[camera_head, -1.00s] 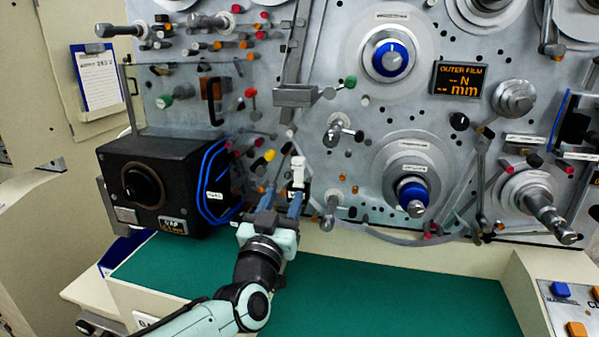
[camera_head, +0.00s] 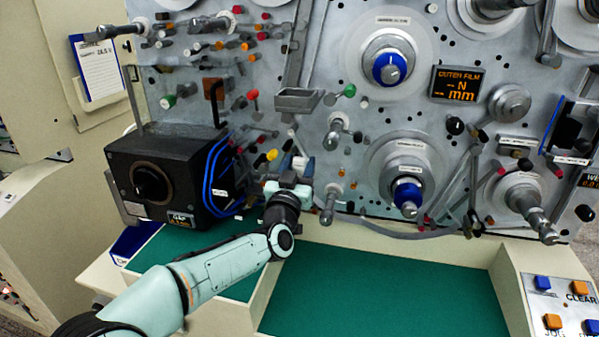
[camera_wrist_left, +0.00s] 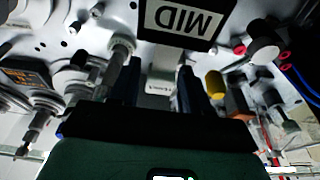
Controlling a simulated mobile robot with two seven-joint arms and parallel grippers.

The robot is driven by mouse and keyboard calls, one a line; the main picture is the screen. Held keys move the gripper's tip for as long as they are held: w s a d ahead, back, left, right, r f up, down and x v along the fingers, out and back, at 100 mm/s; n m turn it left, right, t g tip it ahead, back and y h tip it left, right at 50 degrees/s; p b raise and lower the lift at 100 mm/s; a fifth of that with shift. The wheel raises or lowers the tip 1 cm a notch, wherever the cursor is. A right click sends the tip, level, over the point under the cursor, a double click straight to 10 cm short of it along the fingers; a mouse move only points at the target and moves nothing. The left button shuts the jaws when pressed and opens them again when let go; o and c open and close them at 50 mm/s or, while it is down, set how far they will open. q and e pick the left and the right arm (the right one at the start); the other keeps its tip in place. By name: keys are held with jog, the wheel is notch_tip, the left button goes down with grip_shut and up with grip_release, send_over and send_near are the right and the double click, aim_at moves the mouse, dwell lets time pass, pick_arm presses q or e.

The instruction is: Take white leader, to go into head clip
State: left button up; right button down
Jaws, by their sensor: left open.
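My left gripper (camera_head: 296,167) is in front of the panel's lower middle, to the right of the black box. Its jaws are open. A small white piece (camera_head: 299,163), which looks like the white leader, shows between the fingers. In the left wrist view, the two dark fingers (camera_wrist_left: 160,78) stand on either side of a pale piece with a small label (camera_wrist_left: 160,88), with gaps beside it. I cannot tell whether either finger touches it. I cannot make out the head clip for certain. My right gripper is not in view.
The black box (camera_head: 165,180) with blue cables stands left of my gripper. A metal post (camera_head: 329,203) juts out just to its right. Posts and a yellow knob (camera_wrist_left: 215,84) crowd the fingers. The green work surface (camera_head: 380,290) below is clear.

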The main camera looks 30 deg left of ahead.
pick_arm(q)
jog(key=c, duration=0.6)
jog(key=shift+o, duration=0.2)
jog(key=shift+r, duration=0.1)
